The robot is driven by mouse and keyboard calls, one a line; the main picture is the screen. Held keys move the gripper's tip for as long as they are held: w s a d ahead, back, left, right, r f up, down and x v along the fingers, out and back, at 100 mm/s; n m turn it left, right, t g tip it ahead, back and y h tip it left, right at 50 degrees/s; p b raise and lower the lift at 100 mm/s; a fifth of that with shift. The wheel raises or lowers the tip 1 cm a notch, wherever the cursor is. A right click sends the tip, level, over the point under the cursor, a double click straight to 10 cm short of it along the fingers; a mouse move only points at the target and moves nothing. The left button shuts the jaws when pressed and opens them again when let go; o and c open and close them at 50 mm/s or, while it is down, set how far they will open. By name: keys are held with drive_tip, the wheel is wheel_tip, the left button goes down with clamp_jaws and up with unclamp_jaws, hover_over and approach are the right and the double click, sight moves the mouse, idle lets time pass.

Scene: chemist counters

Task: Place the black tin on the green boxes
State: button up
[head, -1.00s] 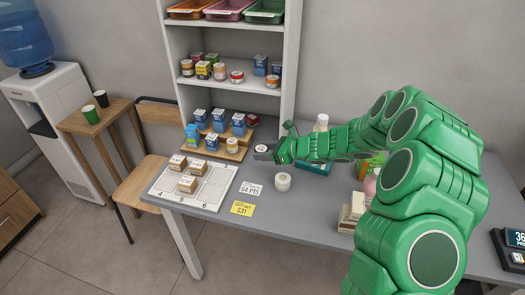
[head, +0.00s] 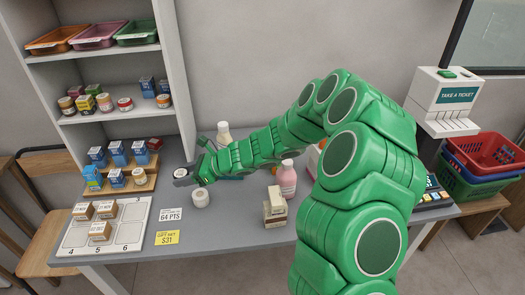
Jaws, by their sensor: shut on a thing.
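My gripper (head: 186,176) is stretched out over the counter, to the right of the stepped wooden stand. It is shut on a small round tin (head: 181,172) with a dark side and a pale top, held above the counter. Much of its grip is too small to make out. On the middle shelf, a small green box (head: 93,89) stands in the back row, and a green and yellow box (head: 86,103) stands in front of it. I cannot tell which boxes are the task's green boxes.
A white tub (head: 200,197) stands on the counter (head: 230,226) just below my gripper. A numbered white board (head: 128,225) with several small boxes lies at left. A pink bottle (head: 287,180) and cream boxes (head: 275,208) stand near my arm. The shelf unit (head: 184,85) rises behind.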

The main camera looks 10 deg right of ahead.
drive_tip(key=w+d+r+m+t+h, duration=0.1)
drive_tip(key=d+r+m+t+h, duration=0.15)
drive_tip(key=d, duration=0.75)
drive_tip(key=w+d+r+m+t+h, duration=0.1)
drive_tip(key=w+d+r+m+t, duration=0.2)
drive_tip(key=d, duration=0.7)
drive_tip(key=d+r+m+t+h, duration=0.2)
drive_tip(key=d+r+m+t, duration=0.15)
drive_tip(key=d, duration=0.65)
drive_tip(key=shift+g, duration=0.4)
drive_tip(key=w+f, duration=0.2)
drive_tip(key=w, duration=0.2)
drive_tip(key=w+f, duration=0.3)
drive_tip(key=w, duration=0.1)
drive_tip(key=w+f, duration=0.2)
drive_tip(key=w, duration=0.2)
drive_tip(key=shift+w+d+f, duration=0.15)
drive_tip(key=shift+w, duration=0.2)
drive_tip(key=shift+w+f, duration=0.85)
drive_tip(key=shift+f, duration=1.55)
drive_tip(key=o, duration=1)
drive_tip(key=shift+f, duration=0.15)
drive_tip(key=shift+o, duration=0.2)
